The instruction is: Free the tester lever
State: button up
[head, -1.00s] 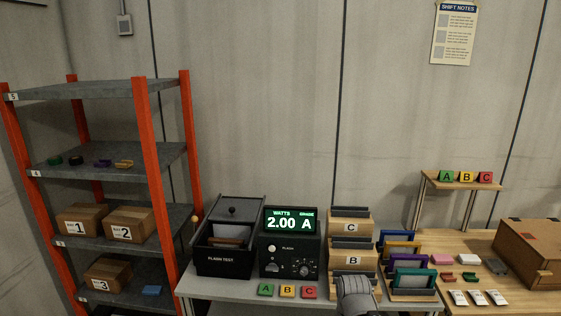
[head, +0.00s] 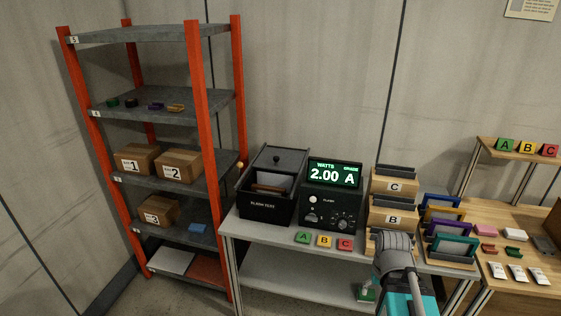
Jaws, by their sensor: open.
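The tester (head: 334,188) is a black box on the grey bench, with a green display reading "2.00 A". A small switch (head: 312,216) and a dark knob (head: 343,224) are on its front. The black test box (head: 266,208) stands to its left, with a lid and brown and pale pieces in its opening. A thin rod with an orange ball (head: 240,165) shows at the bench's left end, close to the red post; I cannot tell what it joins. Part of my arm shows at lower right, but my gripper's fingers are not visible.
A red-post shelf (head: 205,100) with numbered boxes stands left. A, B and C tags (head: 324,241) lie in front of the tester. Lettered bins (head: 394,187) and coloured frames (head: 450,243) stand to its right, partly behind my arm. A wooden table (head: 510,255) is at right.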

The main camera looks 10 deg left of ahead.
aim_at(240, 165)
jog(key=k, duration=0.65)
jog(key=u, duration=0.2)
jog(key=i, duration=1.7)
jog(key=z, duration=0.25)
